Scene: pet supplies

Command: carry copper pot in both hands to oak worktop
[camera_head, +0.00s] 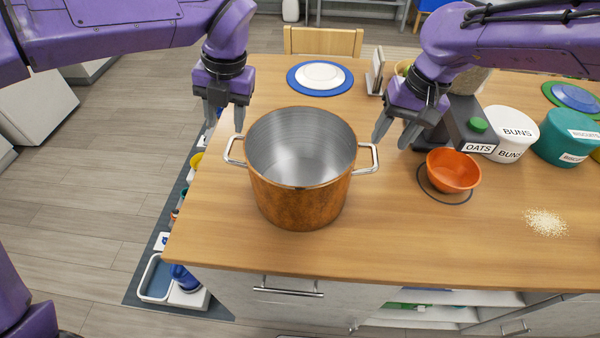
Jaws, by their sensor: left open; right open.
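The copper pot (298,205) stands upright on the oak worktop (380,245), near its left front part. It looks empty and has a steel handle on each side. My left gripper (226,122) is open above and behind the left handle (234,152), apart from it. My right gripper (392,138) is open above and a little right of the right handle (368,160), with nothing between its fingers.
Right of the pot are an orange bowl (454,172), an oats box (472,130), a white buns tin (510,135), a teal biscuits tin (566,138) and spilled grain (545,222). A blue plate (320,82) lies behind. The worktop's front middle is clear.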

